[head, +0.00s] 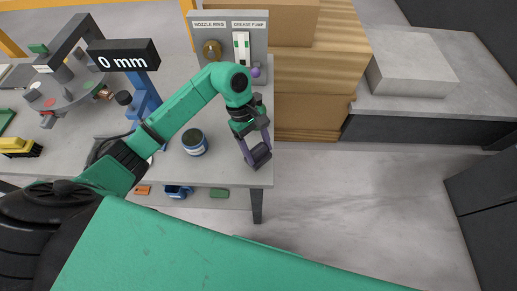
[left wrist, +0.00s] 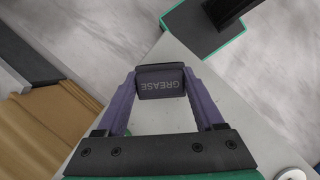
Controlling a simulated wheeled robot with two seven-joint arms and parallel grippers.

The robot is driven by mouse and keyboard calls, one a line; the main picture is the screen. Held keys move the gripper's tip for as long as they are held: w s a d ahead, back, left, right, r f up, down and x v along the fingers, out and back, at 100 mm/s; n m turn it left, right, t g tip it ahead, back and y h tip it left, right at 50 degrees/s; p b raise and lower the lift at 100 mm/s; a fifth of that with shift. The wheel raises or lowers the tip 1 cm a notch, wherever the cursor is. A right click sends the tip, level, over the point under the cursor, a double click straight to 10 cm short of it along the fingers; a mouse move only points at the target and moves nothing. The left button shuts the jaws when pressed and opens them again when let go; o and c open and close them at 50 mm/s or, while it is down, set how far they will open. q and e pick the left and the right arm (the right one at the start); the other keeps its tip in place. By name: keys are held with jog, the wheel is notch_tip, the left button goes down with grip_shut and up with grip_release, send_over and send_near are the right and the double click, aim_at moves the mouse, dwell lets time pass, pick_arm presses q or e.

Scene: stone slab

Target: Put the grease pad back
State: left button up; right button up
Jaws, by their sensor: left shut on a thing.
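My left gripper (head: 257,153) is shut on a small dark block marked GREASE, the grease pad (left wrist: 161,86). In the left wrist view the pad sits between the two purple fingertips, with its lettering upside down. In the head view the gripper hangs at the right end of the grey workbench (head: 228,172), near its front corner. A panel (head: 265,17) labelled NOZZLE RING and GREASE PUMP stands behind it at the back of the bench. The panel carries a brass ring (head: 212,50) and a white pump part with a purple knob (head: 255,72). My right gripper is not in view.
A dark, labelled tin (head: 194,143) stands on the bench left of the gripper. A round grey turntable (head: 72,92) and a "0 mm" display (head: 124,55) are further left. Cardboard boxes (head: 300,115) stand beyond the bench's right end. Open floor (head: 350,200) lies to the right.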

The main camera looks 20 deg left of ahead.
pick_arm(q)
notch_tip(320, 180, down, 2)
jog(key=shift+s+a+f, duration=0.1)
jog(key=shift+f, duration=0.25)
jog(key=o, duration=1.3)
jog(key=shift+r, duration=0.1)
